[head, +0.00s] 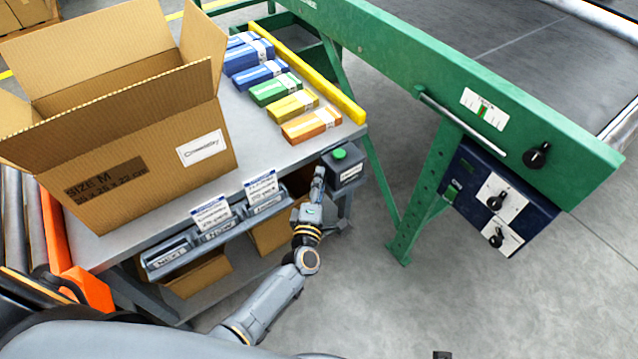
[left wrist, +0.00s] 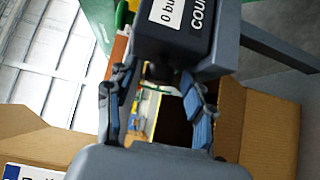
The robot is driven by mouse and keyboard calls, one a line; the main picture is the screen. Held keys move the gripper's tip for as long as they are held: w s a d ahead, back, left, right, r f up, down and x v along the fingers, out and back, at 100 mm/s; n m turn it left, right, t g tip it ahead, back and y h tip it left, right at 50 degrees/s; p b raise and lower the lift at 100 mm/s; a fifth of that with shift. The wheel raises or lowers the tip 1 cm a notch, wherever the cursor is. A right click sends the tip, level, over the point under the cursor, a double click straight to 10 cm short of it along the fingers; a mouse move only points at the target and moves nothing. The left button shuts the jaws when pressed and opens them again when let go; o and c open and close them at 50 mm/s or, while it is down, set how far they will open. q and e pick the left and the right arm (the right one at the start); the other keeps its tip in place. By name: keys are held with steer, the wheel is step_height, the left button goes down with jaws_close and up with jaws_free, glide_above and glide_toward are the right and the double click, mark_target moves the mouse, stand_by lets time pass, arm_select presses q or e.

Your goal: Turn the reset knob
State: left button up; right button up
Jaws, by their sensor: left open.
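A dark counter box (head: 344,168) with a green button on top is mounted at the right front corner of the grey table. In the left wrist view the counter box (left wrist: 185,30) fills the top, its white label partly cut off. A small dark knob (left wrist: 158,72) sticks out from its near face; I take it for the reset knob. My left gripper (head: 319,182) is just in front of the box. In the left wrist view the open fingers (left wrist: 157,88) stand on either side of the knob, with no clear contact. My right gripper is not in view.
An open cardboard box (head: 140,135) stands on the grey table (head: 85,230). Several small coloured cartons (head: 275,90) lie beside a yellow rail (head: 310,75). Label bins (head: 215,235) hang along the front edge. A green conveyor (head: 400,45) with black knobs (head: 538,154) stands right; the floor between is clear.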

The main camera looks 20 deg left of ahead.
arm_select(q)
steer(key=shift+s, duration=0.1)
steer(key=s+d, duration=0.1)
steer(key=s, duration=1)
steer(key=shift+s+d, duration=0.25)
steer(key=shift+s, duration=0.15)
